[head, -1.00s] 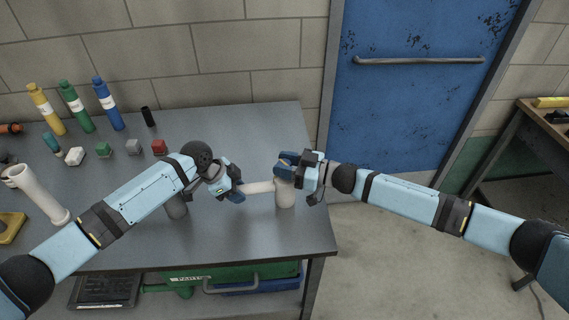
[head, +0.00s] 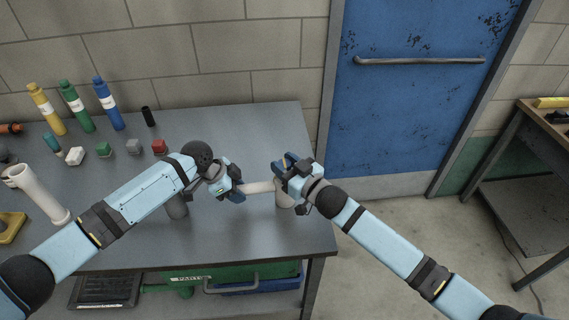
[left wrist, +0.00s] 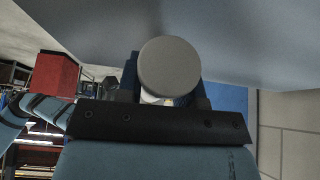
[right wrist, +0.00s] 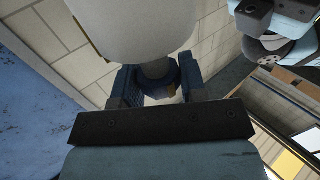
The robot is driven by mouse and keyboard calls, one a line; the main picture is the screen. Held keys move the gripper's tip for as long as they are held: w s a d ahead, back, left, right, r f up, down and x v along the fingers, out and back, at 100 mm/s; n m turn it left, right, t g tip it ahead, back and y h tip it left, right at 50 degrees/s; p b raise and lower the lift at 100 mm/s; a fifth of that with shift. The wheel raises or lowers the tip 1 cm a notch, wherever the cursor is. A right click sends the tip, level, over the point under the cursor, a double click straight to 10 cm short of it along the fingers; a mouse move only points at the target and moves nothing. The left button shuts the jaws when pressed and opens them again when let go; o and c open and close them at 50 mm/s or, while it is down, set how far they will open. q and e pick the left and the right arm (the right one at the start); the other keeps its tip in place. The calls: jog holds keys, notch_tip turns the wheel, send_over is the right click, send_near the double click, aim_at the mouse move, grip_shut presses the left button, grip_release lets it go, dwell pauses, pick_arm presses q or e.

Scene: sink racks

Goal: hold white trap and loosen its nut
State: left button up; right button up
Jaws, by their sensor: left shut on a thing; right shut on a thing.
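The white trap (head: 260,187) stands near the right end of the grey table, with a horizontal pipe and an upright end (head: 285,198) on the right. My left gripper (head: 238,190) is shut on the trap's horizontal pipe; the left wrist view shows a round pale end (left wrist: 169,68) between its fingers (left wrist: 165,95). My right gripper (head: 284,164) is shut at the top of the right upright end. The right wrist view shows its fingers (right wrist: 155,85) around a narrower grey-blue part, apparently the nut, beside a wide white cylinder (right wrist: 130,25). The fingers largely hide the nut.
A grey upright post (head: 177,207) stands under my left arm. The table's right edge is close to the trap. A blue door (head: 420,100) is behind.

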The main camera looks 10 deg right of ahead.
pick_arm(q)
jog(key=shift+d, duration=0.15)
pick_arm(e)
jog(key=o, duration=0.9)
jog(key=shift+o, duration=0.2)
pick_arm(q)
jog(key=o, duration=0.9)
pick_arm(e)
jog(key=v, duration=1.2)
pick_arm(q)
jog(key=shift+o, duration=0.2)
jog(key=shift+r, duration=0.1)
pick_arm(e)
jog(key=shift+w, duration=0.1)
pick_arm(q)
jog(key=v, duration=1.2)
